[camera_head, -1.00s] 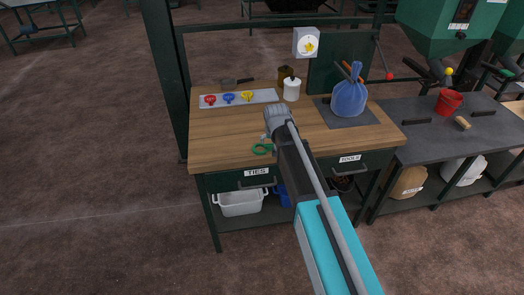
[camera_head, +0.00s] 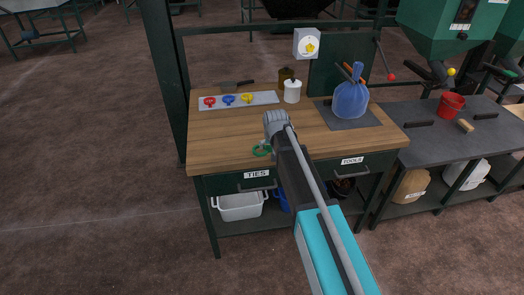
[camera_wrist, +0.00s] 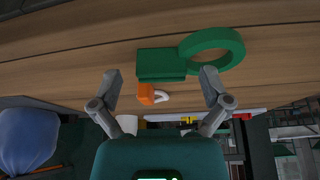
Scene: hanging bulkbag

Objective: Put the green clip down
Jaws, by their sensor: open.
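The green clip (camera_head: 262,151) lies on the wooden bench top near its front edge, above the drawer labelled TIES. In the wrist view the green clip (camera_wrist: 165,63) shows a ring, a block body and a small orange part. My gripper (camera_wrist: 158,88) is open, with its two fingers apart on either side of the clip's body and neither seen touching it.
A grey tray (camera_head: 266,98) with red, blue and yellow clips lies at the back left. A white bottle (camera_head: 292,92) and a blue bag (camera_head: 350,100) stand at the back. The bench top left of the green clip is clear.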

